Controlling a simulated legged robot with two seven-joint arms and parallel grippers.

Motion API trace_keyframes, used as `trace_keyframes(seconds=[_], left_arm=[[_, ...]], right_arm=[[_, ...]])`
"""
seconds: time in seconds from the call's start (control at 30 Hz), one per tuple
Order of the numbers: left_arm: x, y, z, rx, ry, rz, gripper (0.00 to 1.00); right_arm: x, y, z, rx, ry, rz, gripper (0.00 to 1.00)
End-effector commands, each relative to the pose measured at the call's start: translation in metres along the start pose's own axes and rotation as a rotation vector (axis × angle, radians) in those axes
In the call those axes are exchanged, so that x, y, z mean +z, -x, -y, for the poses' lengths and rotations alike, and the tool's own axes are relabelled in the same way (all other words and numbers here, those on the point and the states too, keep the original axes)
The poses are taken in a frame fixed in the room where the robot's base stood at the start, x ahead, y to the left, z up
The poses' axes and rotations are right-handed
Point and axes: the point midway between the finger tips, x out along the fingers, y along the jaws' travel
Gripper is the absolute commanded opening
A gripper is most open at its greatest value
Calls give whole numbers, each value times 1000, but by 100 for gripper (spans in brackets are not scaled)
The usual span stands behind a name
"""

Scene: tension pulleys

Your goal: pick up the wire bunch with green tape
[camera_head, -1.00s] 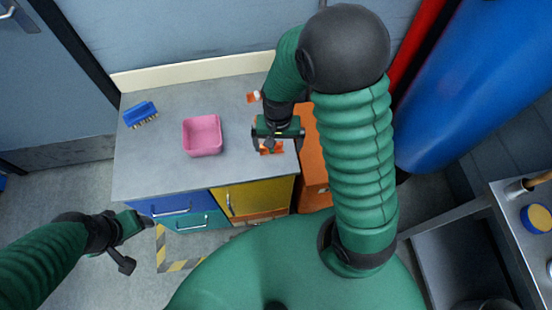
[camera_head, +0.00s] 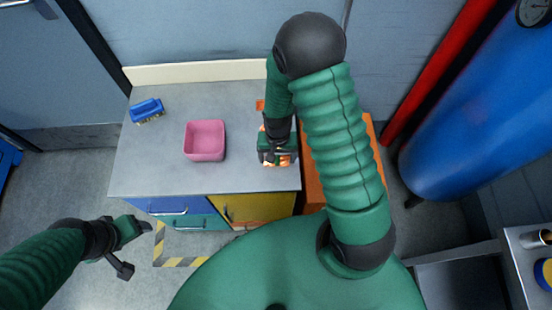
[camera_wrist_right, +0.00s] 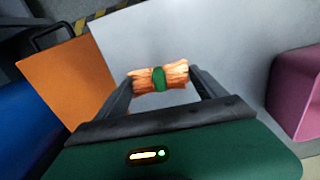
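The wire bunch with green tape (camera_wrist_right: 159,77) is a short orange bundle with a green band around its middle. In the right wrist view it lies crosswise between the fingertips of my right gripper (camera_wrist_right: 161,84), which are spread wide at its two ends; I cannot tell whether they touch it. In the head view the orange bundle (camera_head: 285,160) shows at the right front of the grey worktop, partly hidden under my right gripper (camera_head: 276,158). My left gripper (camera_head: 136,244) is low at the left, away from the worktop; its fingers look apart.
A pink open bin (camera_head: 205,140) stands mid-worktop (camera_head: 150,170), left of my right gripper. Another small orange item (camera_head: 260,105) sits behind my right arm. An orange cabinet (camera_head: 313,185) adjoins the worktop's right edge.

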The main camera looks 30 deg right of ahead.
Motion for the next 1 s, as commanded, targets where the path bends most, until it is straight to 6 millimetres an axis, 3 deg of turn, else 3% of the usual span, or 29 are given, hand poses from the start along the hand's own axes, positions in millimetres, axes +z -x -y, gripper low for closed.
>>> trace_keyframes(seconds=[0.03,0.3,0.57,0.9,1.0], left_arm=[[0,0,0,0,0,0,67],[0,0,0,0,1,0,67],[0,1,0,0,1,0,67],[-3,14,0,0,1,0,67],[-4,15,0,0,1,0,67]], right_arm=[[0,0,2,1,3,-5,72],[2,1,6,6,4,-8,39],[0,7,3,1,4,-7,39],[1,84,5,1,4,-10,39],[2,97,6,3,6,-8,39]])
